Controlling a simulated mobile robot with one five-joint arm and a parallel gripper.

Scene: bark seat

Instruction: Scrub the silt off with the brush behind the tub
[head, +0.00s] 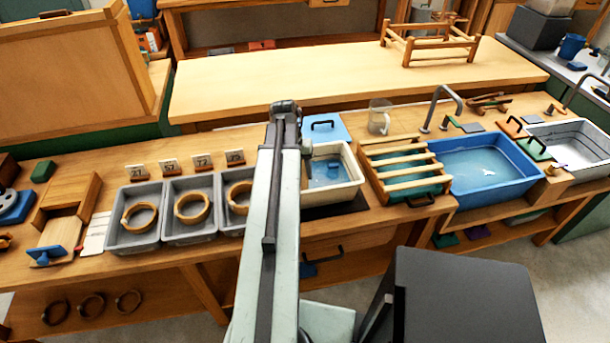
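A blue tub (537,190) of water sits in the bench at the right. A cream tub (352,190) with water and a blue patch inside stands just right of my arm. A pale metal basin (598,172) is at the far right. Behind the blue tub lie small green and grey blocks (473,127) and a brown wooden tool (488,103); I cannot tell which is a brush. No silt can be made out. My arm rises through the middle of the view, hiding part of the bench; my gripper cannot be seen.
Several grey trays (150,243) with wooden rings stand left of my arm, number cards behind them. A slatted wooden rack (405,168) lies between the cream and blue tubs. A clear jug (379,117) and curved tap (440,105) stand behind. The back table (300,80) is largely clear.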

